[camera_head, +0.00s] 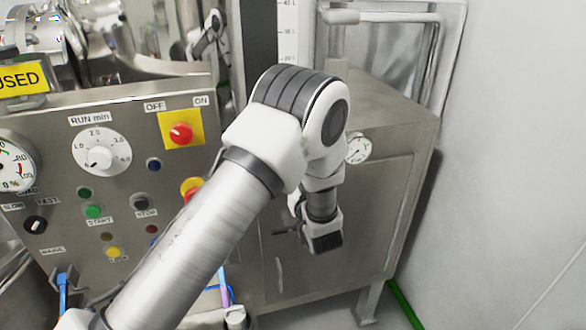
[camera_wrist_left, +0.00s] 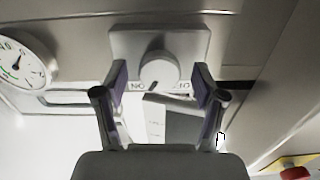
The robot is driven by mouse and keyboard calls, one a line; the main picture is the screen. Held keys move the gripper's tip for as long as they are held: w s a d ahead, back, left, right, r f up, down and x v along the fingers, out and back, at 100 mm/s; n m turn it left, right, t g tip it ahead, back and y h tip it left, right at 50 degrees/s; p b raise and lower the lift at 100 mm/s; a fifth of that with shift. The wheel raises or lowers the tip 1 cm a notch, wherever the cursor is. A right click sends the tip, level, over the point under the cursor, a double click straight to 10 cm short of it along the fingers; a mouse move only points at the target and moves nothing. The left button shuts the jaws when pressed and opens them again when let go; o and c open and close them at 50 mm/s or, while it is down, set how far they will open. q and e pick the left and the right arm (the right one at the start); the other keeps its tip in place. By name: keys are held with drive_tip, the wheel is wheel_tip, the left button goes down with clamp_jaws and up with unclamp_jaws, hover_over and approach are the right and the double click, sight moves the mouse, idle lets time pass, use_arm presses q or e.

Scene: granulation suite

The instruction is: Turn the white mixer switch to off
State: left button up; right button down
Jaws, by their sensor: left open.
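The white mixer switch (camera_wrist_left: 158,72) is a pale round knob on a square plate (camera_wrist_left: 195,42) in the left wrist view. Two labels beneath it look inverted; one reads as ON, the other is partly covered. A dark mark on the knob's lower edge lies between the labels, closer to the ON one. My left gripper (camera_wrist_left: 159,84) is open, one finger on each side of the knob, with gaps showing; contact is not visible. In the head view my left gripper (camera_head: 288,216) is beyond the panel's right side, and I cannot make out the white switch there. My right gripper is not in view.
The steel control panel (camera_head: 60,130) carries a RUN min dial (camera_head: 101,152), a red switch (camera_head: 181,134) on a yellow plate, and several buttons. A gauge (camera_head: 357,149) sits on the steel cabinet (camera_head: 385,190) near my arm. A white wall (camera_head: 510,170) stands at right.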

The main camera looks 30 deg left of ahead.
use_arm(q)
drive_tip(key=shift+w+r, duration=0.1)
drive_tip(key=c, duration=1.1)
drive_tip(key=shift+c, duration=0.2)
drive_tip(key=n+b, duration=1.2)
drive_tip(key=b, duration=0.4)
